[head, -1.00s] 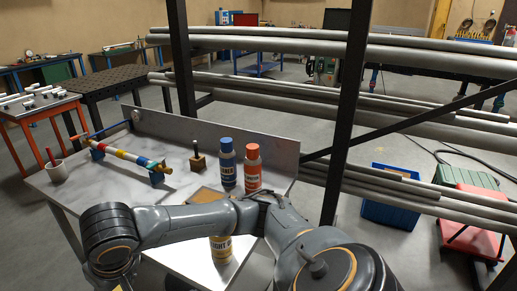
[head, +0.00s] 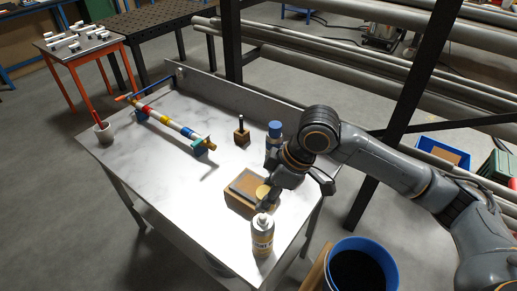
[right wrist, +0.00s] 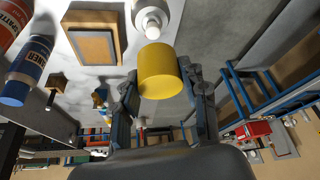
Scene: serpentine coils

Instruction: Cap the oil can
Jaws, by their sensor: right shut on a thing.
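The oil can (head: 262,242), white with a yellow label, stands upright near the front edge of the metal bench. Its white top and neck (right wrist: 152,22) show uncovered in the right wrist view. My right gripper (head: 268,196) is shut on the yellow cap (right wrist: 160,72), with a finger on each side of it. In the head view the cap (head: 262,191) is above and a little behind the can's top, apart from it. My left gripper is out of view.
A wooden block with a dark top (head: 236,190) lies beside the can. A blue-capped can (head: 274,131) stands behind my wrist; a red can (right wrist: 12,24) shows in the wrist view. A striped rod (head: 168,122) lies farther left. A blue bin (head: 385,246) is at lower right.

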